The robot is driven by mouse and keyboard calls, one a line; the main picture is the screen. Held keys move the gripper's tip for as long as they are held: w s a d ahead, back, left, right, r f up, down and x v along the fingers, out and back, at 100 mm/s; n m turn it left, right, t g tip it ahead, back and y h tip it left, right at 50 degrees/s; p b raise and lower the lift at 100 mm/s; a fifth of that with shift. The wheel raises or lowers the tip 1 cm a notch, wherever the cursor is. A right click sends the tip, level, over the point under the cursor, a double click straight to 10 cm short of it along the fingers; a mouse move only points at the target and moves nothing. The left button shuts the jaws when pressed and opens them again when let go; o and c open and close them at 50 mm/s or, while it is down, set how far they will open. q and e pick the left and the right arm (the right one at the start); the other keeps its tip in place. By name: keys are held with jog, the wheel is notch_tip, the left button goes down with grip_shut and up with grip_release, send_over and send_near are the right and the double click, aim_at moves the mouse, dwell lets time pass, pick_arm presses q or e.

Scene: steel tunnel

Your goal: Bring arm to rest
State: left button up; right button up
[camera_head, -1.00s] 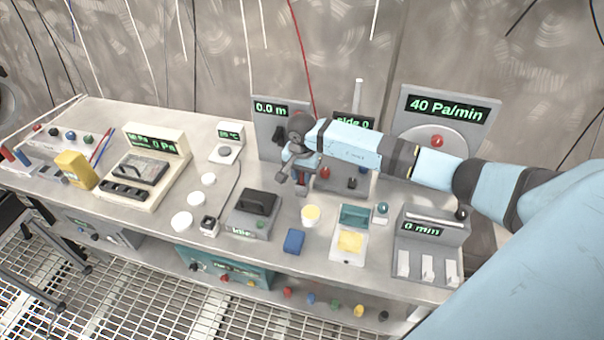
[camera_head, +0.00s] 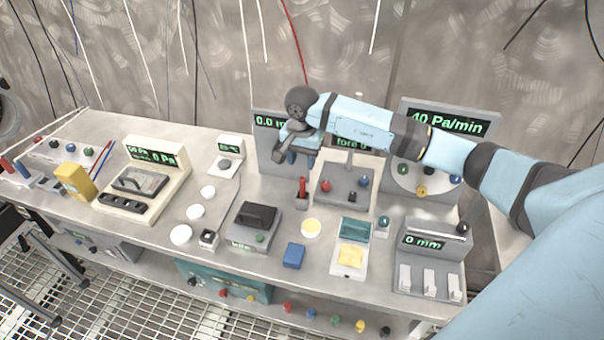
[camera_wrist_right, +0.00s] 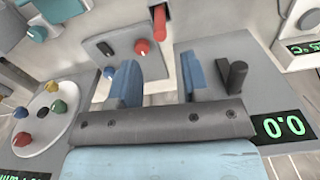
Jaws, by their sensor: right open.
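My right arm (camera_head: 365,128) is light blue with dark joints. It reaches in from the right above the back of the bench (camera_head: 130,232). My right gripper (camera_head: 288,156) is open and empty, in front of the grey panel with the "0.0" display (camera_head: 268,121). In the right wrist view its two blue fingers (camera_wrist_right: 158,82) are apart with nothing between them. A black lever (camera_wrist_right: 236,76) on that panel is beside one finger, and I cannot tell whether they touch. My left gripper is not in view.
A grey box with red and blue knobs (camera_head: 343,188) and an upright red handle (camera_head: 302,190) stand below the arm. The "40 Pa/min" dial panel (camera_head: 445,122) is behind the arm. A "0 mm" slider box (camera_head: 432,262) is at front right. Air above the left bench is clear.

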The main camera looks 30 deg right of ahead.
jog(key=shift+r, duration=0.8)
